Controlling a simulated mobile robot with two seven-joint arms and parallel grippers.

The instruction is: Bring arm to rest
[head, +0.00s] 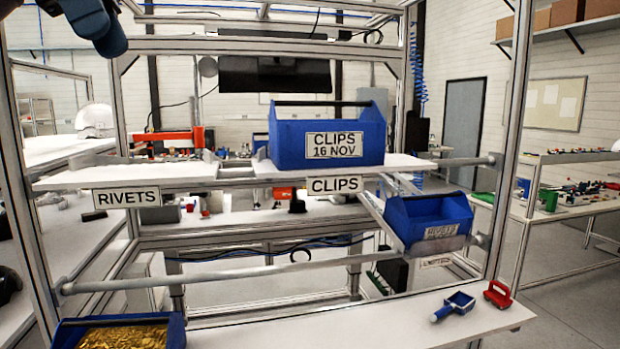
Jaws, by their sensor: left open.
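My left gripper (98,28) shows at the top left corner of the head view, raised above the shelf. It is blue and dark, open, and holds nothing that I can see. It is apart from every bin. My right gripper is out of view. A blue bin (290,147) labelled "CLIPS 16 NOV" stands upright on the white shelf (190,176), above the "CLIPS" label. A second blue bin (400,215) with a "RIVETS" label sits tilted on the sloping rails at the right.
A blue bin of gold-coloured small parts (125,338) stands at the bottom left. A blue scoop (454,306) and a red handled item (497,294) lie on the white worktop (370,325). Metal frame posts stand left and right. The shelf above the "RIVETS" label (127,197) is largely clear.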

